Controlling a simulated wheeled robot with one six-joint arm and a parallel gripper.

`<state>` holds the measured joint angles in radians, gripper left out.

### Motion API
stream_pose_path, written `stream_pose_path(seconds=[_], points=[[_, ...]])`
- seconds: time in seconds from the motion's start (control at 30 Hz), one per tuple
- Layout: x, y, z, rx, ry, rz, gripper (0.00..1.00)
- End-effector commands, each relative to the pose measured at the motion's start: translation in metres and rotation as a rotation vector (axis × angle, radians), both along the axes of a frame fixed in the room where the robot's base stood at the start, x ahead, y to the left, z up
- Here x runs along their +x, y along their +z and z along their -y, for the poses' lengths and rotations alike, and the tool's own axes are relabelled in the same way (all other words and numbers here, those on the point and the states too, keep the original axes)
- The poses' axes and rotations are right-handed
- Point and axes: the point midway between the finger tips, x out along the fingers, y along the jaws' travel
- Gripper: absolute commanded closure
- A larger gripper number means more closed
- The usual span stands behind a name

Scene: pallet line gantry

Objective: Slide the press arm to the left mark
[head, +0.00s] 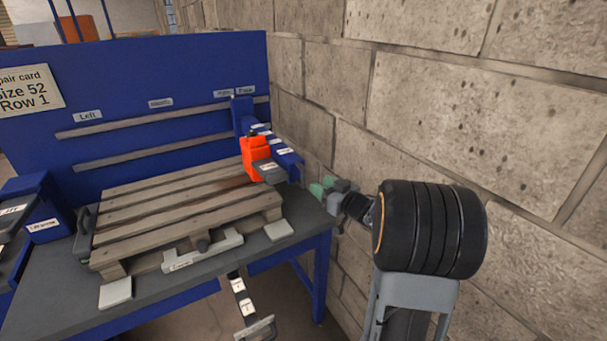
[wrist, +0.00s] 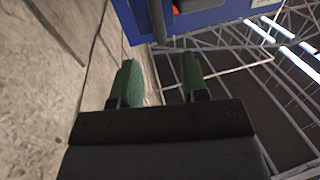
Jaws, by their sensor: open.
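The press arm (head: 282,152) is a blue beam with white labels and an orange-red press head (head: 256,154). It stands at the right end of two grey rails (head: 150,122) on the blue back panel. A label reading "Left" (head: 88,116) sits at the panel's left, and a middle label (head: 160,103) is too small to read. My gripper (head: 318,188) has green fingers and is open and empty, right of the bench by the wall. The open fingers (wrist: 158,82) also show in the wrist view, apart from the blue surface (wrist: 205,18) beyond them.
A wooden pallet (head: 180,205) lies on the grey-topped bench. A grey bar tool (head: 203,252) lies at its front edge. A block wall (head: 460,90) rises close on the right. Blue bins (head: 35,215) stand at the left. The space between rails and pallet looks clear.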

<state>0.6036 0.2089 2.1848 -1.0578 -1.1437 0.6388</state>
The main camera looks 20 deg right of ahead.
Motion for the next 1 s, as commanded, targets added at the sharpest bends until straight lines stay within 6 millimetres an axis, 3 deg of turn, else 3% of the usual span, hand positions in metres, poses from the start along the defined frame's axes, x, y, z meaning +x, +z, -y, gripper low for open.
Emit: stream_pose_path(seconds=[0.2,0.43,0.67,1.0], points=[[0.040,0.000,-0.014,0.000,0.002,-0.001,0.59],[0.069,0.001,-0.022,-0.001,0.001,0.000,0.59],[0.080,0.000,-0.026,0.000,-0.002,0.000,0.59],[0.081,0.000,-0.026,-0.001,-0.002,0.000,0.62]])
